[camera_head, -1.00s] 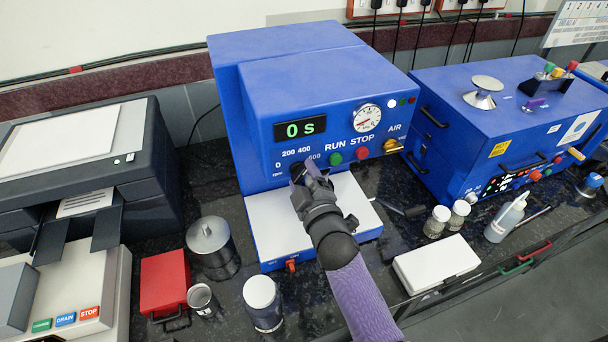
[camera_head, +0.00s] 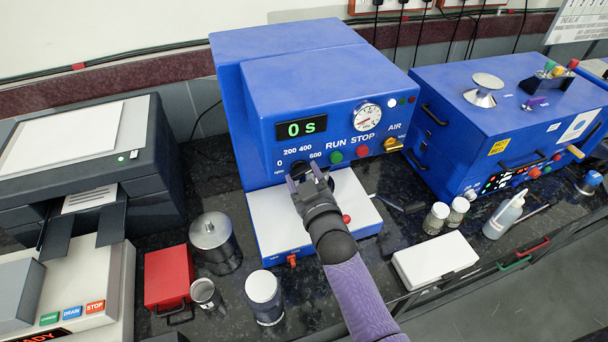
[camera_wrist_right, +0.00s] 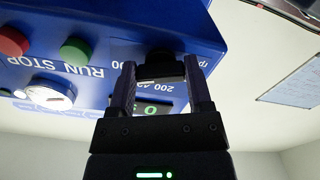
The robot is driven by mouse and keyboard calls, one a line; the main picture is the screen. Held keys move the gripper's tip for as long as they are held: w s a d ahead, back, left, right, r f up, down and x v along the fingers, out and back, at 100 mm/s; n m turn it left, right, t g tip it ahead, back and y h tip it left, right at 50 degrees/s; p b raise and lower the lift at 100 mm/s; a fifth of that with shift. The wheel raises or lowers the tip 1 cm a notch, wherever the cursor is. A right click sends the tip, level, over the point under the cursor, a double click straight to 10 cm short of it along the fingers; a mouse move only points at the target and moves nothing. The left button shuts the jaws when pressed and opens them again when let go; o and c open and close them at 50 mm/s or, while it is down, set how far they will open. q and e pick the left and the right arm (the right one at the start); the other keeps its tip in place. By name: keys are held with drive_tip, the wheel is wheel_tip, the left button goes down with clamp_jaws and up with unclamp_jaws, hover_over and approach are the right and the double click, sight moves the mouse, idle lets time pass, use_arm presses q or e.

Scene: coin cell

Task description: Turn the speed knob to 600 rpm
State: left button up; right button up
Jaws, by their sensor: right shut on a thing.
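The black speed knob (camera_head: 299,168) is on the front of the blue machine (camera_head: 300,75), below the printed marks 0, 200, 400 and 600. My right gripper (camera_head: 306,177) is shut on it, with one finger on each side. In the right wrist view, the dark knob (camera_wrist_right: 161,68) sits between the two fingertips, and the panel print is upside down. The gripper covers much of the knob in the head view, and I cannot read its pointer. The display (camera_head: 301,129) reads 0 s. My left gripper is not in view.
The green RUN button (camera_head: 336,157) and red STOP button (camera_head: 363,151) are right of the knob. A white platform (camera_head: 270,219) lies below. A metal canister (camera_head: 215,242), a white-lidded jar (camera_head: 264,296) and a white box (camera_head: 435,263) stand in front.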

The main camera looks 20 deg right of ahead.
drive_tip(key=shift+f, duration=0.1)
idle(0.3)
drive_tip(key=o, duration=1.3)
drive_tip(key=s+p, duration=0.1)
drive_tip(key=s, duration=0.9)
drive_tip(key=shift+d, duration=0.15)
